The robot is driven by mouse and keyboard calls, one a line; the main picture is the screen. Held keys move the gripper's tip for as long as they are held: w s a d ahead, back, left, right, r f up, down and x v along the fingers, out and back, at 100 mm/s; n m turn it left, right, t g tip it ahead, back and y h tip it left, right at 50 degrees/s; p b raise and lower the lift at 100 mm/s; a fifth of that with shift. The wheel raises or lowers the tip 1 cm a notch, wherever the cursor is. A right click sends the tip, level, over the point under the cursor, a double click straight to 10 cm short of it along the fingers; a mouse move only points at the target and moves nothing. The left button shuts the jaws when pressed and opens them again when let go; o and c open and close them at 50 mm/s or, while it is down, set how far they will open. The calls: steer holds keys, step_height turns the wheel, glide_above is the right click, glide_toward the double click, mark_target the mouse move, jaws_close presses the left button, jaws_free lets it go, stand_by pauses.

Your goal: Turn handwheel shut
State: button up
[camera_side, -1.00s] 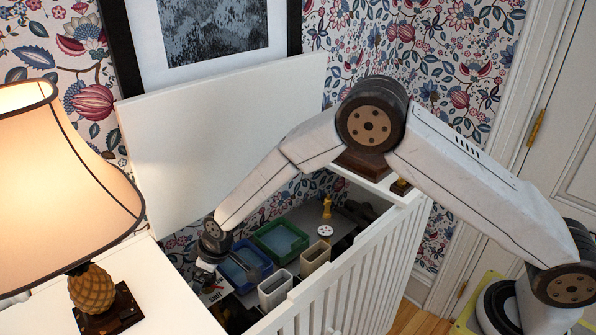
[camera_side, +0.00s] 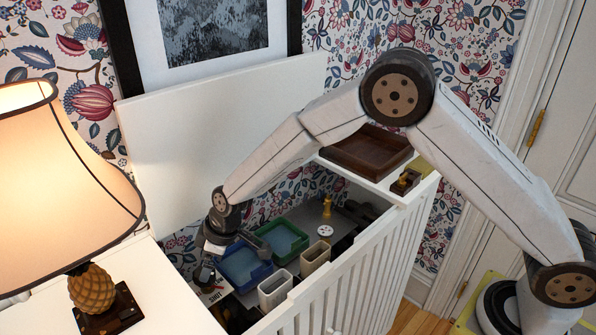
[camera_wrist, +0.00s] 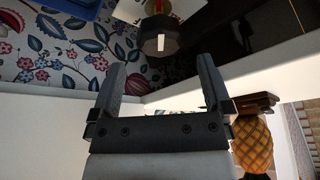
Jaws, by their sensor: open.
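In the wrist view, a dark round handwheel (camera_wrist: 160,36) with a white mark on its side stands beyond my fingertips, in front of a pale plate (camera_wrist: 126,12). In the side view, the handwheel (camera_side: 204,275) is a small dark shape beside a plate marked SHUT (camera_side: 214,293), below my gripper (camera_side: 212,250). My gripper is open, and it also shows in the wrist view (camera_wrist: 163,80) with nothing between its fingers. The fingers are apart from the handwheel. The wheel's exact angle is hard to read.
Inside the white slatted cabinet stand a blue tray (camera_side: 243,282), a green tray (camera_side: 303,243), two pale narrow bins (camera_side: 274,290) and a yellow figure (camera_side: 327,207). A brown tray (camera_side: 364,166) rests on the ledge. A pineapple lamp (camera_side: 92,289) stands on the left.

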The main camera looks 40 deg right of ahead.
steer(key=s+d+r+m+h, duration=0.1)
steer(key=s+d+r+m, duration=0.2)
steer(key=s+d, duration=0.4)
steer(key=s+d+r+m+h, duration=0.1)
steer(key=s+d+r+m, duration=0.2)
steer(key=d, duration=1)
steer(key=shift+s+d+r+m+h, duration=0.35)
steer(key=shift+s+r, duration=0.75)
steer(key=shift+s, duration=1.65)
steer(key=shift+a, duration=0.1)
